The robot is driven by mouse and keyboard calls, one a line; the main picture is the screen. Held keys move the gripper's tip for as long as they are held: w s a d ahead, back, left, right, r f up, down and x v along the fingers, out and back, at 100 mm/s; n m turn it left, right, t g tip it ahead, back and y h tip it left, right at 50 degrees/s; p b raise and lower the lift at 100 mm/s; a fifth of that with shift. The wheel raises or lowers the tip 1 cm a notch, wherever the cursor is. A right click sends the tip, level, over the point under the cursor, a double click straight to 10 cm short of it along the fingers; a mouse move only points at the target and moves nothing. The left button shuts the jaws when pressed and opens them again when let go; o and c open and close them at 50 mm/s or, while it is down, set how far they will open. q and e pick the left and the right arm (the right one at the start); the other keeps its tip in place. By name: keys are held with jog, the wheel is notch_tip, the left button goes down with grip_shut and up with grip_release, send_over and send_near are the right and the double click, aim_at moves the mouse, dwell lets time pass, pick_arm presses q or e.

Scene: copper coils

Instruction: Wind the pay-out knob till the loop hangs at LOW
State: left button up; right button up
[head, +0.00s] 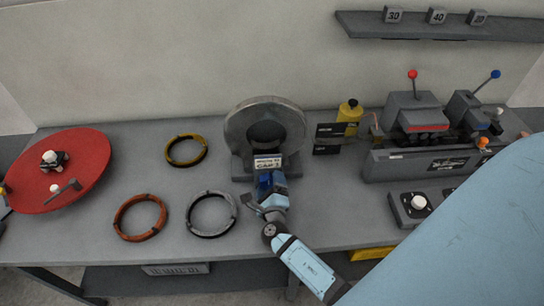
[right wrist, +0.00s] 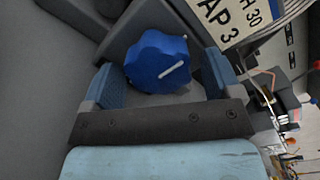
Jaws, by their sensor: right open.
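A blue lobed knob (right wrist: 158,62) with a white pointer line sits between the two fingers of my right gripper (right wrist: 163,80) in the right wrist view. The fingers are apart, one on each side, with gaps visible beside the knob. In the head view my right gripper (head: 270,186) is at the foot of the grey ring-shaped machine (head: 240,130), below its white card (head: 267,163), and mostly covers the knob. No label naming a pay-out knob is readable. I cannot make out a hanging loop or a LOW mark. My left gripper is not in view.
A red disc (head: 85,150) with white-topped knobs stands at the left. Yellow (head: 204,150), copper (head: 118,222) and grey (head: 233,207) coils lie on the table. A lever machine (head: 415,165) and a white-knobbed box (head: 398,211) stand at the right.

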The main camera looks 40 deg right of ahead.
dwell(0.3)
jog(key=c, duration=0.9)
jog(key=shift+m, duration=0.3)
